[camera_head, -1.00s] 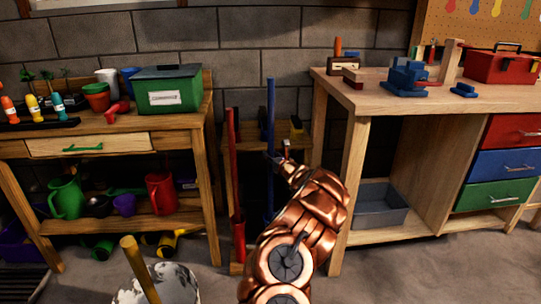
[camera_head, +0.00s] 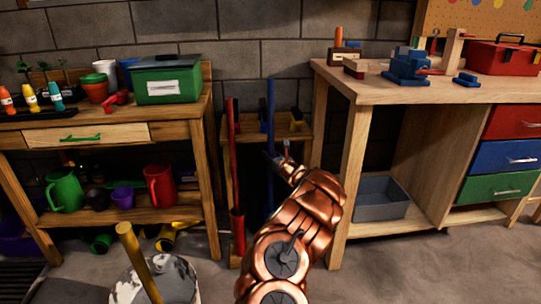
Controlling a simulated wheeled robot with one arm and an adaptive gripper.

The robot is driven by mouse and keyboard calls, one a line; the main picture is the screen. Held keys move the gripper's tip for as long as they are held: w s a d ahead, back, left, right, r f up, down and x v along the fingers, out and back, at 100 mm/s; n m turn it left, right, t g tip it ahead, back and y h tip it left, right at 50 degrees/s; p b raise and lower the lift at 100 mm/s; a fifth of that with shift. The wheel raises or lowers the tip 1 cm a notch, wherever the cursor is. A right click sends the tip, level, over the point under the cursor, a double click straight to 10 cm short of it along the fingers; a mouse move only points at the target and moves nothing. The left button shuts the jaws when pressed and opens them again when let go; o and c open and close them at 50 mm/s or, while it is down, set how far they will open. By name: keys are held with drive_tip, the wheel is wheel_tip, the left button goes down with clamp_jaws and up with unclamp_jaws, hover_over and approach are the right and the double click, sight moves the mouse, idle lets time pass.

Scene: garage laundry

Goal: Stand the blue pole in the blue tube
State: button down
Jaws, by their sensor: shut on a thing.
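The blue pole (camera_head: 270,112) stands upright in front of the narrow wooden rack, between the left shelf table and the right workbench. My gripper (camera_head: 273,160) is shut on the pole around its middle, at the end of my copper-coloured arm. The pole's lower part runs down into dark shadow beside my arm. I cannot make out the blue tube; that low area is dark and partly behind my arm, so I cannot tell whether the pole's foot is in it. To the left, a red pole (camera_head: 232,160) stands in a red tube (camera_head: 238,230).
The wooden rack (camera_head: 293,127) has side posts close to the pole. The left shelf table (camera_head: 175,135) and right workbench (camera_head: 350,165) flank it. A paint-splashed bucket (camera_head: 175,283) with a yellow stick stands at the front left. Floor is clear at the right.

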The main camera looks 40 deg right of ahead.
drive_tip(key=shift+f+b, duration=2.25)
drive_tip(key=shift+f, duration=0.7)
drive_tip(key=c, duration=0.9)
unclamp_jaws()
drive_tip(key=shift+r, duration=0.15)
drive_tip(key=shift+s, duration=0.1)
approach(270, 167)
drive_tip(key=shift+s+d+f, duration=0.35)
drive_tip(key=shift+s+d, duration=0.05)
drive_tip(key=shift+s, duration=0.1)
